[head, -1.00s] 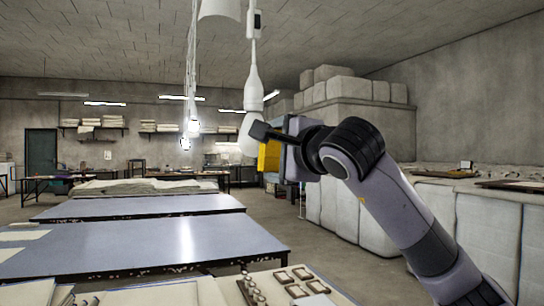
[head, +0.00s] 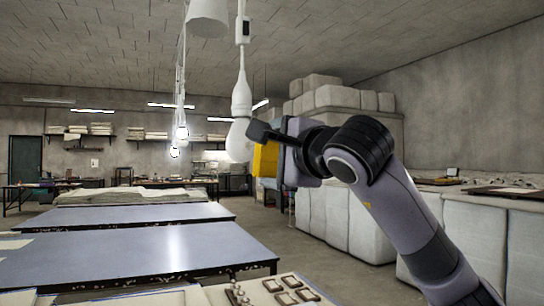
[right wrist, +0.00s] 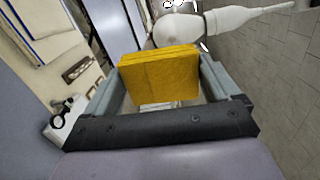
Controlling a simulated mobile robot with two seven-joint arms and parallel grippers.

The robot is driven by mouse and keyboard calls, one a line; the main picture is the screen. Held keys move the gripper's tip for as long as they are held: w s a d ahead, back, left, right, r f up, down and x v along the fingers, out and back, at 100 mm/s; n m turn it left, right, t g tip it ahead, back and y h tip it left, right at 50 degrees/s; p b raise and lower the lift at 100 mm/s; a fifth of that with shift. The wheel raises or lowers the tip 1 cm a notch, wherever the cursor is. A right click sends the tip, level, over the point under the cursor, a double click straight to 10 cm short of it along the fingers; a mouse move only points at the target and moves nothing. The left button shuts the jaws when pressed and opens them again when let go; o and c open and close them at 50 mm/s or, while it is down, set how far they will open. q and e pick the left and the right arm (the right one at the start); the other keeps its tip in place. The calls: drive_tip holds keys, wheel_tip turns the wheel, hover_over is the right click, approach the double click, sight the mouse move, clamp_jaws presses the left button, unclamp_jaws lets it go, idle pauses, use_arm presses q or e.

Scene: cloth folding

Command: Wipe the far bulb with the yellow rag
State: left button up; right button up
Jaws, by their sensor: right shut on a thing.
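The yellow rag (head: 265,160) is a folded square pad, gripped between the two fingers of my right gripper (head: 258,142). In the right wrist view the rag (right wrist: 160,75) stands between the grey fingers of the gripper (right wrist: 165,82). A white unlit bulb (head: 238,143) hangs from a cord just left of the gripper. The bulb (right wrist: 178,30) also shows just beyond the rag's upper edge; I cannot tell whether they touch. Two lit bulbs hang further back, an upper one (head: 181,132) and a lower one (head: 174,152). My left gripper is not in view.
A white lampshade (head: 208,18) and hanging cords are close above left. Long blue-topped tables (head: 140,255) extend below. Large pale wrapped bales (head: 345,210) stand at the right. Small frames (head: 285,288) lie on the nearest table. Air left of the cords is clear.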

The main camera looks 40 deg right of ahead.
drive_tip(key=shift+w, duration=0.1)
drive_tip(key=shift+w+d+p, duration=0.2)
drive_tip(key=shift+w+p, duration=0.3)
drive_tip(key=shift+w, duration=1.2)
drive_tip(key=shift+w+d+p, duration=0.2)
drive_tip(key=shift+w+p, duration=0.3)
drive_tip(key=shift+w, duration=1.15)
drive_tip(key=shift+w+d+p, duration=0.15)
drive_tip(key=shift+w+p, duration=0.25)
drive_tip(key=shift+w, duration=0.65)
drive_tip(key=shift+r, duration=0.1)
drive_tip(key=shift+f+b, duration=0.2)
drive_tip(key=shift+b, duration=0.25)
drive_tip(key=shift+r, duration=0.1)
